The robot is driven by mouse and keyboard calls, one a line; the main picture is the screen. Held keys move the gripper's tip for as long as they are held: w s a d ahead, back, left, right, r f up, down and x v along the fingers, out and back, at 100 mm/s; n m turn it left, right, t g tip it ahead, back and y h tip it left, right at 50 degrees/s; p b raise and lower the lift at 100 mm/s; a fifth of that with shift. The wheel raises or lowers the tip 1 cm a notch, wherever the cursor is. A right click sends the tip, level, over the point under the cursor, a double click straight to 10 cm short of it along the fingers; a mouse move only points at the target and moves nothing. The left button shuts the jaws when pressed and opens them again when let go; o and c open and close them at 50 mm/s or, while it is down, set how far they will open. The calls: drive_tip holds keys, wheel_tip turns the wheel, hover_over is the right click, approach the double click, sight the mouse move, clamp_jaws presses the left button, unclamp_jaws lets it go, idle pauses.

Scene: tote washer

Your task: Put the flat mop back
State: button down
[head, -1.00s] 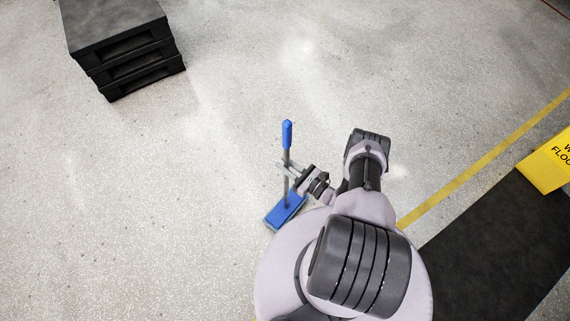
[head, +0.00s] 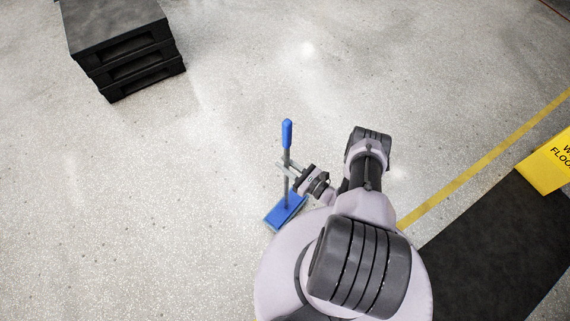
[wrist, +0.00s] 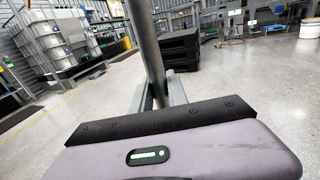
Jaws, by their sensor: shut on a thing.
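The flat mop has a blue grip (head: 287,133) at the top of a grey pole and a flat blue head (head: 285,212) at the bottom. It stands upright in front of my base in the head view. My gripper (head: 285,167) is shut on the pole, below the blue grip. In the wrist view the grey pole (wrist: 147,45) rises between the fingers of my gripper (wrist: 160,92), leaning slightly in the picture. The mop head is out of the wrist view. I cannot tell whether the head touches the floor.
A stack of black pallets (head: 125,50) stands at the upper left. A yellow sign (head: 548,162) and a dark mat (head: 490,245) lie to the right, beyond a yellow floor line (head: 485,160). White tanks (wrist: 52,47) stand at left in the wrist view. The floor around the mop is clear.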

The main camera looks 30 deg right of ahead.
drive_tip(key=shift+r, duration=0.15)
drive_tip(key=shift+r, duration=0.2)
idle(0.3)
unclamp_jaws()
idle(0.5)
idle(0.4)
drive_tip(key=v, duration=0.9)
idle(0.8)
